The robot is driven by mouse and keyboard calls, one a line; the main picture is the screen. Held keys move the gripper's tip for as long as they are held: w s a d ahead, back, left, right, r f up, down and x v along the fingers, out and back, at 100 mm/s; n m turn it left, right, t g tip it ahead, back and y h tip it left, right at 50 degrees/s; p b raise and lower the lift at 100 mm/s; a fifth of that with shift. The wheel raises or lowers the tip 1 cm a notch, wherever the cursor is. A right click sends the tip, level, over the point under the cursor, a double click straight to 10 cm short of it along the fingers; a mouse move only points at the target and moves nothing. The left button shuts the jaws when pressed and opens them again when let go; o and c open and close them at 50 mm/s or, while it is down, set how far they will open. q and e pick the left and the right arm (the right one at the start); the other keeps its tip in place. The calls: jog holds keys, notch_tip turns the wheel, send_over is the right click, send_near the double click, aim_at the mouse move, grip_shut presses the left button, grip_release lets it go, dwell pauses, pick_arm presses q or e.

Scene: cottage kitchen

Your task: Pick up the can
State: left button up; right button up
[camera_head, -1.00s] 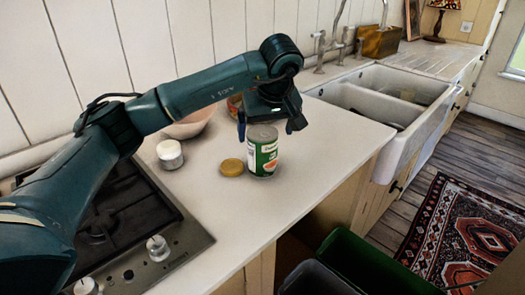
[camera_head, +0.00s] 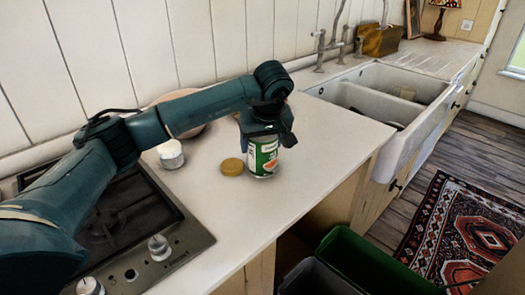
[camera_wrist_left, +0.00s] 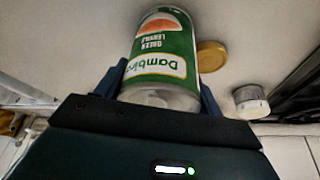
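The can (camera_head: 263,161), green and white with an orange picture on its label, stands upright on the pale worktop. My left gripper (camera_head: 266,143) is over it from above, with its fingers on either side of the can's upper part. In the left wrist view the can (camera_wrist_left: 165,45) sits between the two fingers of the left gripper (camera_wrist_left: 163,88). The fingers are spread and close to its sides; firm contact does not show. The can's top is hidden by the gripper in the head view. My right gripper is not in view.
A yellow-brown round lid (camera_head: 232,167) lies just left of the can. A white jar (camera_head: 171,154) and a bowl (camera_head: 189,130), partly behind my arm, stand farther left. The hob (camera_head: 118,225) is at left, the sink (camera_head: 352,97) at right. A green bin (camera_head: 365,262) is below the worktop edge.

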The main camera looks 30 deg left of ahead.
pick_arm(q)
jog(key=c, duration=0.5)
jog(key=shift+o, duration=0.2)
jog(key=shift+r, duration=0.15)
notch_tip(320, 180, up, 10)
jog(key=shift+f, duration=0.1)
